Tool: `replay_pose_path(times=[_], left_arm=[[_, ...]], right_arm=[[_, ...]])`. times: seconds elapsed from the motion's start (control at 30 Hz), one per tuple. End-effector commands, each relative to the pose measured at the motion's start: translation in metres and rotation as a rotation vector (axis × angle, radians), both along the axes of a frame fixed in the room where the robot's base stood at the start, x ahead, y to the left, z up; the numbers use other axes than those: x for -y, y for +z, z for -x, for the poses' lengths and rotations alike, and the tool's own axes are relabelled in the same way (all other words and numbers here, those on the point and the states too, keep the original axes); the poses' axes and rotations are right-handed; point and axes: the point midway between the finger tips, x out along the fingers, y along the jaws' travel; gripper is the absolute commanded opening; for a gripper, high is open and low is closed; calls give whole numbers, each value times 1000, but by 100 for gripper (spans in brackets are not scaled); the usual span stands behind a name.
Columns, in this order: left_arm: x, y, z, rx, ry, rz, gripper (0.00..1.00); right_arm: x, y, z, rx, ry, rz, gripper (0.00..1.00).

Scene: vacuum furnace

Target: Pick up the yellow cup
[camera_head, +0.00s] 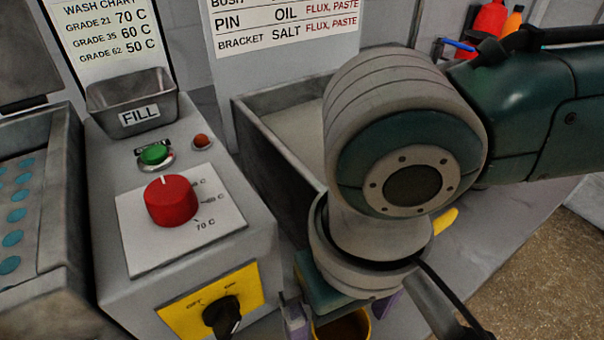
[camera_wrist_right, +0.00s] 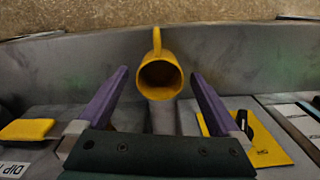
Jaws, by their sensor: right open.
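The yellow cup (camera_head: 345,328) shows at the bottom edge of the head view, partly cut off and partly hidden by my right arm. In the right wrist view the cup (camera_wrist_right: 160,78) has its open mouth toward the camera and its handle toward the top of the picture. My right gripper (camera_wrist_right: 158,76) is open, with one purple finger on each side of the cup. Gaps show between the cup and both fingers. In the head view the right gripper (camera_head: 340,308) is mostly below my wrist. My left gripper is not in view.
A control box with a red knob (camera_head: 171,200), green button (camera_head: 155,154) and yellow switch panel (camera_head: 178,312) stands left of the gripper. A grey open bin (camera_head: 280,150) lies behind my arm. A yellow block (camera_wrist_right: 28,129) lies left in the wrist view.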

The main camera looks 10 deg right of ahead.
Motion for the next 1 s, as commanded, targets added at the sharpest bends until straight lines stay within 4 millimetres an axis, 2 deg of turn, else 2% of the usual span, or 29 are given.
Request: replay_pose_path(times=[0.1, 0.33, 1.0], left_arm=[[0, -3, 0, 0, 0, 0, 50], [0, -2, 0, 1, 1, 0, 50], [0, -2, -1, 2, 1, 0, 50]], right_arm=[[0, -11, 0, 0, 1, 1, 100], [0, -11, 0, 1, 2, 1, 100], [0, -11, 0, 1, 1, 0, 25]])
